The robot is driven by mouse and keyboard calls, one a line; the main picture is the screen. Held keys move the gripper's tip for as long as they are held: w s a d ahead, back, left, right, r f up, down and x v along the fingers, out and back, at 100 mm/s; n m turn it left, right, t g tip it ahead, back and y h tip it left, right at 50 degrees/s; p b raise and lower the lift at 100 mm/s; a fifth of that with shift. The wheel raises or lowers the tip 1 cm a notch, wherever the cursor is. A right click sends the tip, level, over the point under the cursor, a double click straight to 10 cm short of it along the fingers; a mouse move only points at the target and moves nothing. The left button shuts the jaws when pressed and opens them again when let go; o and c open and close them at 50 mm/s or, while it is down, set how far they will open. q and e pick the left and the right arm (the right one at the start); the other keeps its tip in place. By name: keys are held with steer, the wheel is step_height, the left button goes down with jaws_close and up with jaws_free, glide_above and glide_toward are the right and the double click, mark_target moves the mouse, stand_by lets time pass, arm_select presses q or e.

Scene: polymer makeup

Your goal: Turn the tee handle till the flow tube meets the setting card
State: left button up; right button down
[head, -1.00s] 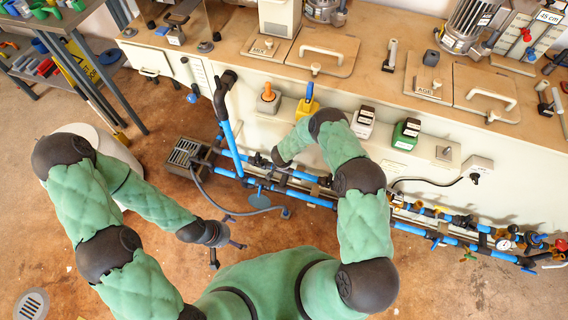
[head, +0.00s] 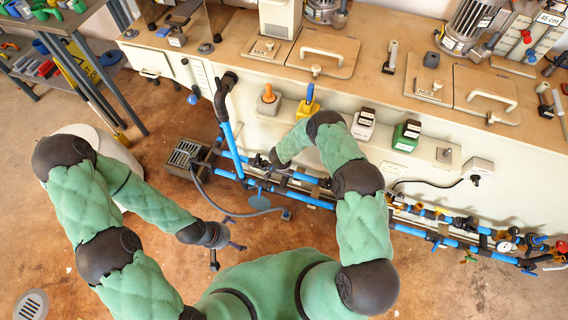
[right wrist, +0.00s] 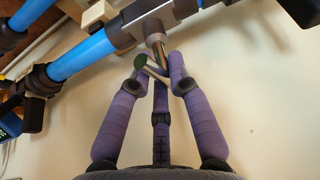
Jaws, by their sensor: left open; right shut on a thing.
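The tee handle (right wrist: 156,40) shows in the right wrist view as a metal stem with a short crossbar, below a dark fitting on a blue pipe. My right gripper (right wrist: 160,68) has its purple fingers closed around the crossbar; one round, dark green bar end shows beside the left finger. In the head view my right forearm hides this grip. My left gripper (head: 233,240) is open and empty, its dark fingers spread above the floor. A card reading 45 cm (head: 549,18) stands at the top right; I cannot tell whether it is the setting card. I cannot make out the flow tube.
Blue pipes (head: 310,201) with valves run low along the pale bench front. The bench top (head: 388,92) carries lids and motors. A grated box (head: 185,152) stands on the floor near the pipe's left end. Open floor (head: 455,290) lies at the lower right.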

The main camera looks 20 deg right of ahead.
steer(key=m+h, duration=0.1)
steer(key=m, duration=0.2)
steer(key=m+g+h, duration=0.1)
steer(key=m, duration=0.2)
steer(key=shift+a, duration=0.1)
steer(key=m+g, duration=0.1)
steer(key=m, duration=0.1)
steer(key=m+g, duration=0.1)
steer(key=m, duration=0.2)
steer(key=shift+a+h, duration=0.1)
steer(key=shift+h, duration=0.2)
steer(key=shift+m+g, duration=0.3)
steer(key=c, duration=1.1)
jaws_free()
steer(key=shift+a+r, duration=0.1)
steer(key=shift+r, duration=0.15)
steer(key=v, duration=1.1)
steer(key=shift+r, duration=0.25)
